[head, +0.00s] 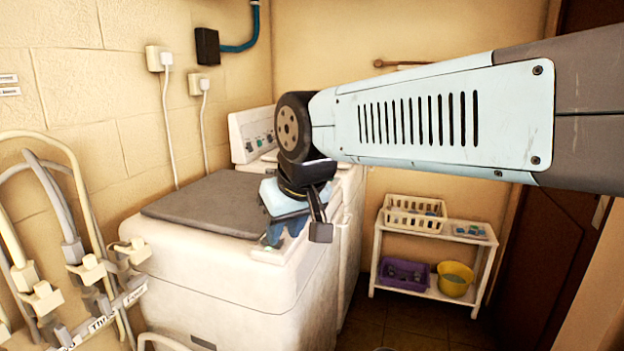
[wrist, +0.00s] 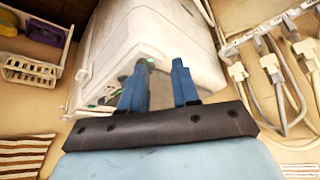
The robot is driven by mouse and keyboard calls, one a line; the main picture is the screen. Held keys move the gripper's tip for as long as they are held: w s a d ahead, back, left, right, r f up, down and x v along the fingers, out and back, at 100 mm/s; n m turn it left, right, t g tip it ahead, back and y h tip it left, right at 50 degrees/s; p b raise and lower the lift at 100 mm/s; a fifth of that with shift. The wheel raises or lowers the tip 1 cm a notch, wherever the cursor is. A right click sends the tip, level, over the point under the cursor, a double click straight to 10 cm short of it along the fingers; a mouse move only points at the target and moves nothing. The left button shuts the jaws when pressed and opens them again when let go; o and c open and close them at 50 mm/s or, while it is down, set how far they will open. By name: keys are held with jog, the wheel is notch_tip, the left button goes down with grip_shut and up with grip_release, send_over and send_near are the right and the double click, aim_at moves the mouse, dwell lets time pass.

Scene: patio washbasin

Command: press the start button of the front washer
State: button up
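The front washer (head: 215,280) is a white box with a grey mat (head: 205,203) on its top and a control strip (head: 283,252) along its right edge. It also shows in the wrist view (wrist: 188,35). My gripper (head: 282,236) has blue fingers pointing down at this strip. In the wrist view my gripper (wrist: 163,66) has its two fingers apart with nothing between them. A small green spot (wrist: 150,62), perhaps the start button, shows right at the tip of the left finger, which partly hides it. I cannot tell whether the finger touches it.
A second washer (head: 250,133) with a knobbed panel stands behind. A white shelf (head: 390,236) holds a cream basket (head: 414,214), a purple basket (head: 404,274) and a yellow bucket (head: 455,279). Hoses on hooks (head: 88,270) hang at the left wall.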

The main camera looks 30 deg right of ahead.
grip_shut()
dwell(1.4)
